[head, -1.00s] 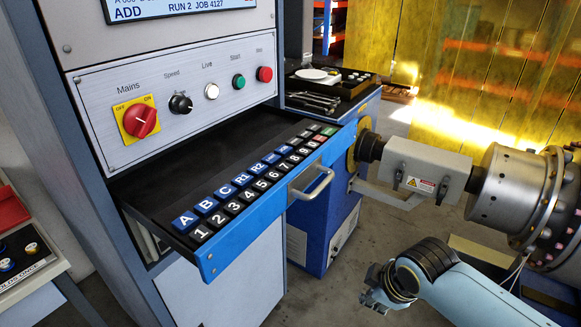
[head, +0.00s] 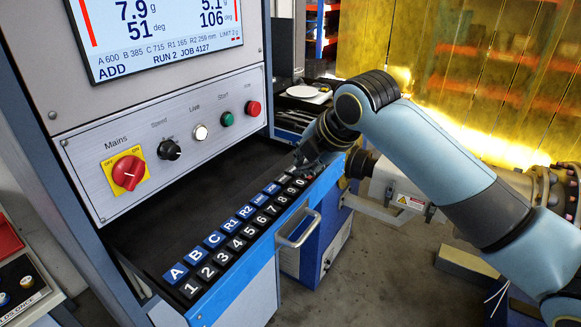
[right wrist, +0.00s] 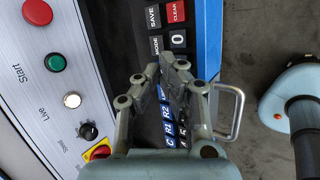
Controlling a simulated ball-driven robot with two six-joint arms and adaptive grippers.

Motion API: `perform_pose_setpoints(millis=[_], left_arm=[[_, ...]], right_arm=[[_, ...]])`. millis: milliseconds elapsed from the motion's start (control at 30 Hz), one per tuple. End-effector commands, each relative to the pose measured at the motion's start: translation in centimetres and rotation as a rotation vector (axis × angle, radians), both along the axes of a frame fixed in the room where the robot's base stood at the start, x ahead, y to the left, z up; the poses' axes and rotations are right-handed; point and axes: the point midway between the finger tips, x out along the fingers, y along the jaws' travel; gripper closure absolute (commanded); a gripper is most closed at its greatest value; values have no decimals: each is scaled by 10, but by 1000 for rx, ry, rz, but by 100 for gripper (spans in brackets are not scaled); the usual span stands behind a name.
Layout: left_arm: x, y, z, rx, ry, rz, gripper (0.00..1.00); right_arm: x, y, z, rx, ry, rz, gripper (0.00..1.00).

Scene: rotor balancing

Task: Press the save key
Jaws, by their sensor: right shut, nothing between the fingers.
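The save key (right wrist: 153,17) is a black key with white lettering in the right wrist view, beside the red clear key (right wrist: 176,11) and beyond the mode key (right wrist: 157,46). In the head view it is hidden behind my right gripper (head: 300,165), which hovers at the far end of the keypad. In the right wrist view my right gripper (right wrist: 174,68) is shut and empty. Its fingertips appear short of the save key, over the keypad near the mode and 0 keys; their height above the keys is hard to tell. My left gripper is not in view.
A screen (head: 160,35) shows readings. A bench stands behind.

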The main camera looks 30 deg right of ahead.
Motion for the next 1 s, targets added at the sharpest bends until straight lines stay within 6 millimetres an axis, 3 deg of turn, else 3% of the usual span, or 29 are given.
perform_pose_setpoints(millis=[100,300,733,1000], left_arm=[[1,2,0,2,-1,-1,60],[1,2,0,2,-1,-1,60],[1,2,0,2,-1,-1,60],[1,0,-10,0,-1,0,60]], right_arm=[[39,-17,22,-148,-51,171,100],[77,-36,48,-324,-103,358,100],[85,-40,54,-372,-115,408,100],[85,-40,44,-371,-114,407,100]])
